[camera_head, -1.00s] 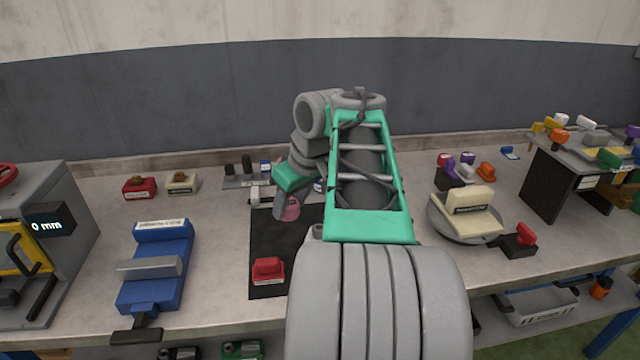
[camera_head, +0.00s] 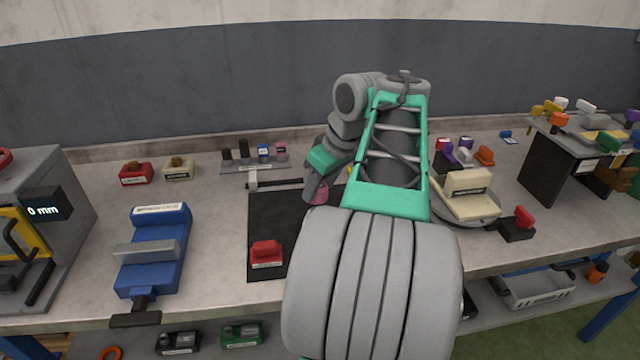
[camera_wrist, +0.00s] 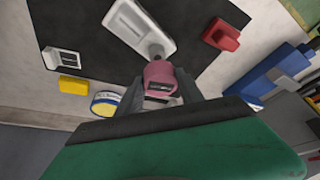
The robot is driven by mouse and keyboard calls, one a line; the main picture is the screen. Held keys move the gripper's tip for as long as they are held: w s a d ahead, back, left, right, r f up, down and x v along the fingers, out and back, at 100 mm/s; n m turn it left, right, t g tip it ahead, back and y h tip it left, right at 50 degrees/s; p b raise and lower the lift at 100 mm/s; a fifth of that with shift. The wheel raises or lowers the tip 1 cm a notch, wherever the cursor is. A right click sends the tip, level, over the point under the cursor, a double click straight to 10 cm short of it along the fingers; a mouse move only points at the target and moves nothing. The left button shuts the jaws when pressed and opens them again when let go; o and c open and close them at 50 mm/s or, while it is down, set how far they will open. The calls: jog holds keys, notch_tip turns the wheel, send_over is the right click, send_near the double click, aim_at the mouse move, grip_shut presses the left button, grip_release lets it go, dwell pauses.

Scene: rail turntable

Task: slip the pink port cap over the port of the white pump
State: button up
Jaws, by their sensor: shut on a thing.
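The pink port cap (camera_wrist: 158,75) is between the fingers of my gripper (camera_wrist: 159,88), which is shut on it. The cap also shows in the head view (camera_head: 318,193), below my gripper (camera_head: 314,184) and above the dark mat. The white pump (camera_wrist: 133,25) lies on the dark mat in the wrist view. Its grey round port (camera_wrist: 156,50) points towards the cap and lies just beyond it in the picture. I cannot tell whether cap and port touch. In the head view my arm hides the pump.
A red block (camera_head: 266,252) sits on the mat (camera_head: 262,217). A blue vise (camera_head: 155,255) stands to the left. A rack (camera_head: 255,167) stands behind the mat, and a round turntable (camera_head: 478,233) to the right. A yellow block (camera_wrist: 73,86) lies beside the mat.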

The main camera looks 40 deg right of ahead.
jog(key=shift+f+b, duration=1.9)
jog(key=shift+f, duration=0.75)
jog(key=shift+f+b, duration=0.3)
jog(key=shift+f, duration=0.25)
jog(key=o, duration=1.4)
jog(key=shift+r, duration=0.1)
